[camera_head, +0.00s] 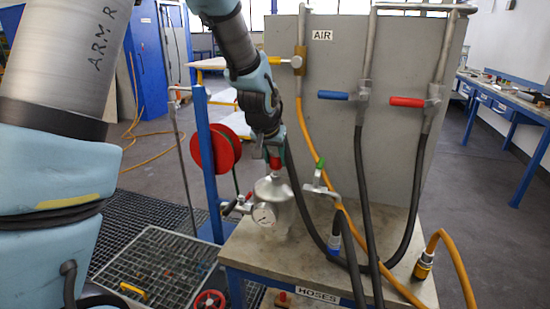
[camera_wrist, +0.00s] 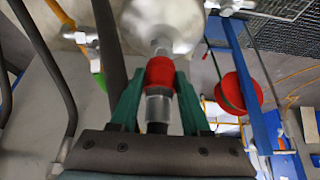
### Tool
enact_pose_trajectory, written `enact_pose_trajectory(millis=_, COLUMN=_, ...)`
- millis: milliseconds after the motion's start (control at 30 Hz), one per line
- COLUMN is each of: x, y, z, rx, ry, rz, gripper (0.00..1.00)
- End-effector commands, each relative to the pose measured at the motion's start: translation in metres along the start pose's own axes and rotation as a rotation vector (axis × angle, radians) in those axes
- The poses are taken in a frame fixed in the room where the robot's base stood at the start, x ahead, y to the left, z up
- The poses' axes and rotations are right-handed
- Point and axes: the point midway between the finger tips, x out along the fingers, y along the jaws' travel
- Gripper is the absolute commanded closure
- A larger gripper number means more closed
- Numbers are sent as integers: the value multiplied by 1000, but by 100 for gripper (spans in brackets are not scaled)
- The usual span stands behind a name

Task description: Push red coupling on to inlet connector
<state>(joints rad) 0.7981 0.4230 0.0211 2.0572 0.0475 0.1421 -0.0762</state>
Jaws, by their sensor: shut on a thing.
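The red coupling (camera_wrist: 160,72) is between the green fingers of my gripper (camera_wrist: 160,84), with a hose fitting (camera_wrist: 158,106) behind it. My gripper is shut on it. In the head view, the red coupling (camera_head: 275,163) shows just above the silver vessel (camera_head: 276,190). The inlet connector (camera_wrist: 160,45) stands out from the vessel (camera_wrist: 165,18) in line with the coupling. The two look very close or touching; I cannot tell how far the coupling is over the connector.
A red reel (camera_head: 214,148) is on a blue post at left.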

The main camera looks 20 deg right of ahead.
Motion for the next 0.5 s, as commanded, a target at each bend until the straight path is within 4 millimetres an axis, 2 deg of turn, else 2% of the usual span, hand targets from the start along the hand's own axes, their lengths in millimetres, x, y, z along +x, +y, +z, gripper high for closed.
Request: enact_pose_trajectory(millis=500, x=14, y=0, z=8, rx=0, ry=1, rz=0, gripper=100)
